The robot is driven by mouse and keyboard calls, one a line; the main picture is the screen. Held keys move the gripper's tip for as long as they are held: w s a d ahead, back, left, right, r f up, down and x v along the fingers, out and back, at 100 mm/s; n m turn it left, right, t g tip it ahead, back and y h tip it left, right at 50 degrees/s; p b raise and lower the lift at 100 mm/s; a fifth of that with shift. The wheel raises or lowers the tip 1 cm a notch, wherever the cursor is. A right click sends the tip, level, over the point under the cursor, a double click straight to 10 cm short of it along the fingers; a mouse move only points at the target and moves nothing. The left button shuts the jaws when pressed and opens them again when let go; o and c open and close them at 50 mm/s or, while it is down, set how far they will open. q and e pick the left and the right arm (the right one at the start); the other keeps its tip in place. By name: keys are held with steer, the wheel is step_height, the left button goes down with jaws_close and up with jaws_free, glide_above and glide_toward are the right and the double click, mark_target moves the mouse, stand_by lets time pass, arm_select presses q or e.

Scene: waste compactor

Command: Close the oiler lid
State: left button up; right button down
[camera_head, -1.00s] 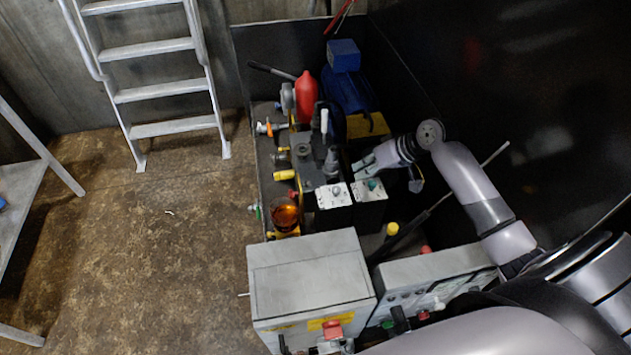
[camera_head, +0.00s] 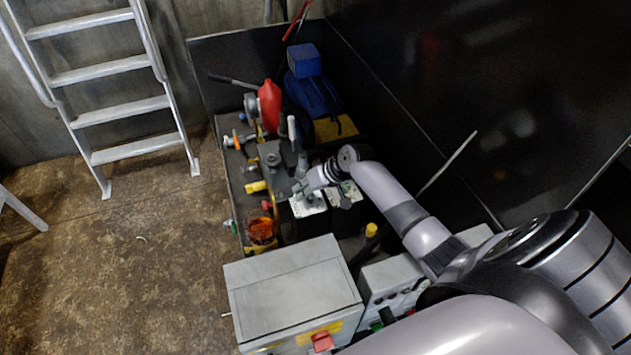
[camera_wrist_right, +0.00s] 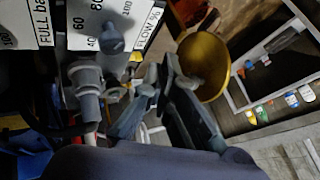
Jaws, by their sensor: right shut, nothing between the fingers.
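The oiler (camera_head: 262,230), a small round cup with amber-orange contents, stands at the left edge of the machine bench in the head view. In the right wrist view, a round golden bowl-like part (camera_wrist_right: 203,65) lies just beyond and right of the fingertips; I cannot tell whether it is the oiler's lid or its cup. My right gripper (camera_head: 300,187) is above the white label plates, up and to the right of the oiler. In the right wrist view the gripper (camera_wrist_right: 161,75) is shut and empty. My left gripper is out of view.
White label plates (camera_head: 308,203) with knobs sit under the right gripper. A grey box (camera_head: 290,287) is in front of the oiler. Dark walls close the right; open floor lies left.

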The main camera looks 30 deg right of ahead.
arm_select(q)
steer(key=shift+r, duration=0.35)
arm_select(e)
steer(key=shift+w+a+r, duration=0.1)
steer(key=shift+a, duration=0.85)
arm_select(q)
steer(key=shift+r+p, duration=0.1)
steer(key=shift+p, duration=0.2)
arm_select(e)
steer(key=shift+r, duration=0.1)
